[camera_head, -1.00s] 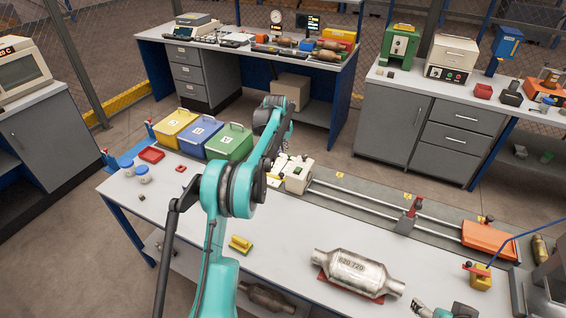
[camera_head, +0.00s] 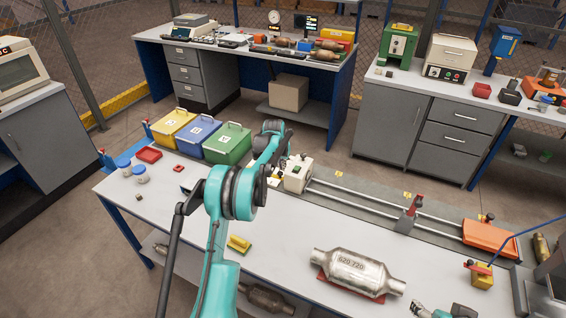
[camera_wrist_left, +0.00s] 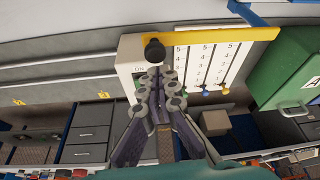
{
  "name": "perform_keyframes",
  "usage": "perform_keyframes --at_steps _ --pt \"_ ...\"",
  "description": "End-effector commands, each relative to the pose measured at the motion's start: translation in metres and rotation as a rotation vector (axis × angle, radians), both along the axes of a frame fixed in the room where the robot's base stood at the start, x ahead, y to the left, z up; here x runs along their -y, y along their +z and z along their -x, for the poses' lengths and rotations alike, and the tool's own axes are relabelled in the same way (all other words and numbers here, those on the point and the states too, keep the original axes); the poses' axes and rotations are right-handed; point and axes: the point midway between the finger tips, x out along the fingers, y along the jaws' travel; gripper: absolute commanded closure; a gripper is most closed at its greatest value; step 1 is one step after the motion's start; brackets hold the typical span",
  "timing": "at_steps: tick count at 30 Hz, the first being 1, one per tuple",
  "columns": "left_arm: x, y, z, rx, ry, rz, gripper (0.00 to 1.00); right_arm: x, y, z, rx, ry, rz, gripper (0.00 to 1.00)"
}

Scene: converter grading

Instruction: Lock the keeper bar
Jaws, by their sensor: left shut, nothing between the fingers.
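A yellow bar (camera_wrist_left: 225,41) with a black ball knob (camera_wrist_left: 154,50) at one end lies across the top of a white slider unit in the left wrist view. I take this to be the keeper bar. Below it the unit (camera_wrist_left: 187,70) has numbered scales, sliders with coloured knobs and an "ON" label. My left gripper (camera_wrist_left: 158,76) is shut and empty, its tips close by the knob; whether they touch it I cannot tell. In the head view the unit's white housing (camera_head: 297,174) shows beside my left arm, which hides much of the bar. My right gripper (camera_head: 432,311) is only partly in view at the bottom edge.
Yellow, blue and green lidded bins (camera_head: 228,144) stand left of the unit. Twin rails with a red-handled clamp (camera_head: 409,214) run right to an orange block (camera_head: 490,236). A metal converter (camera_head: 357,272) and a yellow block (camera_head: 238,244) lie in front. The bench between is clear.

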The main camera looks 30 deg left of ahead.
Motion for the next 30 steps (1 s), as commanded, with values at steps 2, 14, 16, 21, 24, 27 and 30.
perform_keyframes --at_steps 2,14,16,21,24,27,30 --pt "0.000 0.000 0.002 0.000 0.000 0.000 1.00 0.000 0.000 0.000 0.000 0.000 0.000 0.35" --pt "0.000 0.000 0.003 0.000 -0.009 0.000 1.00 0.000 -0.001 0.000 0.000 0.000 0.000 0.35" --pt "0.000 0.000 0.005 0.000 -0.021 0.000 1.00 0.000 -0.001 0.000 0.000 0.000 0.000 0.35" --pt "0.001 0.000 0.011 0.000 -0.059 0.000 1.00 0.000 -0.003 0.000 0.000 0.000 0.000 0.35" --pt "0.001 0.000 0.014 0.000 -0.081 0.001 1.00 0.000 -0.003 0.000 0.000 0.000 0.000 0.35" --pt "0.000 0.000 0.020 -0.001 -0.118 0.000 1.00 0.000 -0.005 0.000 0.000 0.000 0.000 0.35" --pt "0.000 -0.001 0.029 -0.001 -0.174 0.000 1.00 0.000 -0.007 0.000 0.000 0.000 0.000 0.35"
